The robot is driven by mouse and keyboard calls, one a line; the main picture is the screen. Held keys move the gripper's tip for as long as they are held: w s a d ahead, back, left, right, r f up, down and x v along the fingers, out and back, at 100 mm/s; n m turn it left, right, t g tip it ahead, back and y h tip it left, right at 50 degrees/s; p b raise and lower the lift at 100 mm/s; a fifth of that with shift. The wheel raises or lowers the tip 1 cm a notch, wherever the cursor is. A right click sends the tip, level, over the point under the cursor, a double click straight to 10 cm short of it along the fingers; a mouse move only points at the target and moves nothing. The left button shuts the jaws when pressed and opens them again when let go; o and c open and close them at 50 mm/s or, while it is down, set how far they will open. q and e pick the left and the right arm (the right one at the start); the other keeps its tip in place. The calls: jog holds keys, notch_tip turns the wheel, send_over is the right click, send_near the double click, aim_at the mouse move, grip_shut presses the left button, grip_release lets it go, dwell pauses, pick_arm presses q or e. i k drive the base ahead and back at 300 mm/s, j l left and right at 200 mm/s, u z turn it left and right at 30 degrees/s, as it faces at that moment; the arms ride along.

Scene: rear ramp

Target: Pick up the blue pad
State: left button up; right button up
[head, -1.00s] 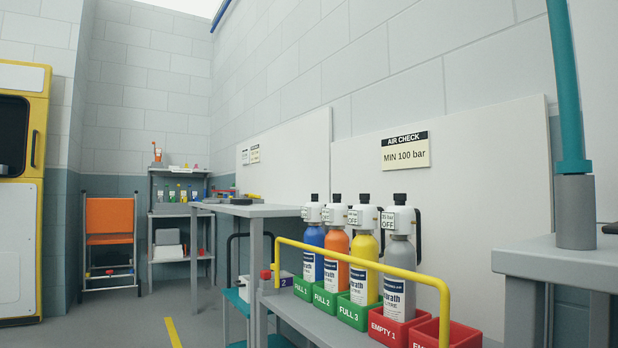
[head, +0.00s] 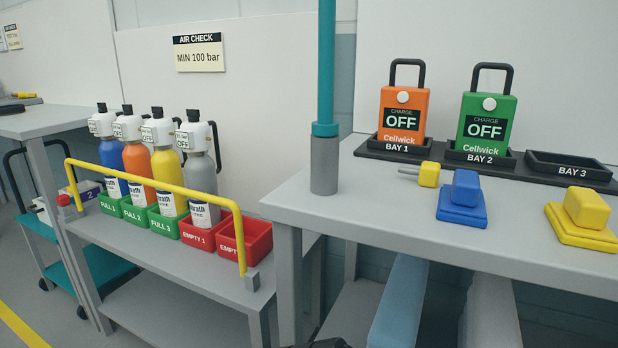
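The blue pad (head: 462,210) lies on the grey table at the right in the head view. It is a flat square base with a raised block on top. Nothing touches it. A similar yellow pad (head: 585,220) lies to its right, near the picture's right edge. Neither of my grippers can be made out in the head view.
The grey table (head: 370,225) also holds a small yellow tool (head: 429,174), an orange unit (head: 403,118) in BAY 1 and a green unit (head: 487,125) in BAY 2. BAY 3 (head: 567,168) is empty. A teal post (head: 326,90) stands at the table's left.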

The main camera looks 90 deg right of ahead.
aim_at(462, 202)
jog(key=z, duration=0.9)
jog(key=k+z, duration=0.1)
jog(key=z, duration=1.3)
jog(key=k+l+z, duration=0.1)
jog(key=z, duration=0.8)
